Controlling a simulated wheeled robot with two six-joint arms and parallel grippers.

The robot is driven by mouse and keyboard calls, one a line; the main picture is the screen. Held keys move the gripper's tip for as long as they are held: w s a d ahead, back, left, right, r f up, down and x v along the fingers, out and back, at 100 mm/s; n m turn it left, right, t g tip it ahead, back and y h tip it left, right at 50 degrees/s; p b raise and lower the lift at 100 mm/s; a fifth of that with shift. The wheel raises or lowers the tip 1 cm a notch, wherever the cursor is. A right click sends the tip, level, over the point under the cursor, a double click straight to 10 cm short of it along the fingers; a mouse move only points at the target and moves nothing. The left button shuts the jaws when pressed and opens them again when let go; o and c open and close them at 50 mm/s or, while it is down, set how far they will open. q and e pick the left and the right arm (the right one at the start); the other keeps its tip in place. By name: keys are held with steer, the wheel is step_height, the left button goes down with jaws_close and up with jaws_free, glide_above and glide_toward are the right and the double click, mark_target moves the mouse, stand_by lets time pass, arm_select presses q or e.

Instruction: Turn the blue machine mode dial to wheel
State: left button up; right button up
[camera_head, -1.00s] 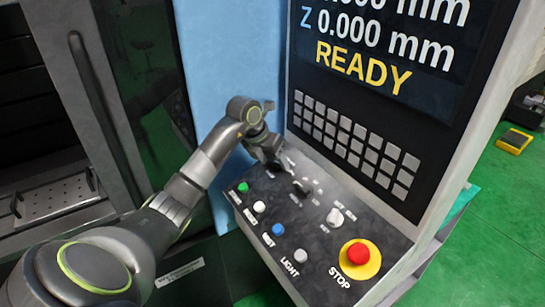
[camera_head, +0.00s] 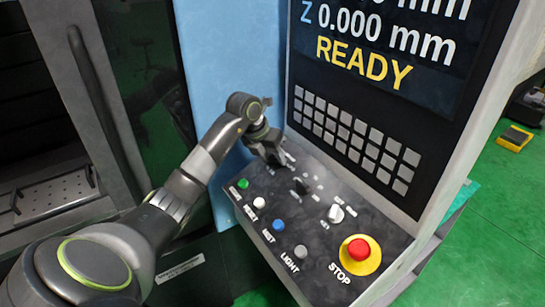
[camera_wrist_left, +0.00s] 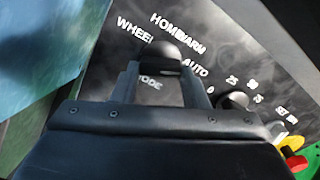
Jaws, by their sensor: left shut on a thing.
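The mode dial is a dark knob (camera_wrist_left: 160,53) on the blue machine's sloping black control panel (camera_head: 318,246). In the left wrist view it sits between the two fingertips of my left gripper (camera_wrist_left: 158,70), which is shut on it. White labels around the dial read WHEEL at upper left, HOME and WARM at the top, AUTO at right and MODE below. I cannot tell which label the dial points to. In the head view my left gripper (camera_head: 277,157) is at the panel's far left corner and hides the dial. My right gripper is not in view.
Beside the dial is another dark knob (camera_head: 301,186) with number marks. A white-grey knob (camera_head: 335,213), green (camera_head: 243,183), white, blue and grey buttons and the red stop button (camera_head: 358,249) are on the panel. A keypad and screen rise behind.

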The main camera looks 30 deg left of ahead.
arm_select(q)
steer(key=n+b, duration=0.1)
steer(key=n, duration=0.2)
steer(key=n+b, duration=0.1)
steer(key=n, duration=0.2)
steer(key=shift+d+r+n, duration=0.1)
steer(key=shift+n, duration=0.3)
steer(key=n, duration=0.2)
steer(key=shift+w+n, duration=0.1)
steer(key=shift+n, duration=0.2)
steer(key=n, duration=0.3)
steer(key=shift+w+r+n, duration=0.1)
steer(key=shift+r+n, duration=0.05)
steer(key=shift+n, duration=0.25)
steer(key=n, duration=0.2)
steer(key=shift+n, duration=0.4)
steer(key=n, duration=0.3)
steer(key=shift+w+r+p, duration=0.1)
steer(key=shift+p, duration=0.3)
steer(key=n+p, duration=0.1)
steer(key=n, duration=0.3)
steer(key=shift+w+n, duration=0.1)
steer(key=shift+n, duration=0.2)
steer(key=shift+n+p, duration=0.6)
steer(key=shift+n, duration=0.5)
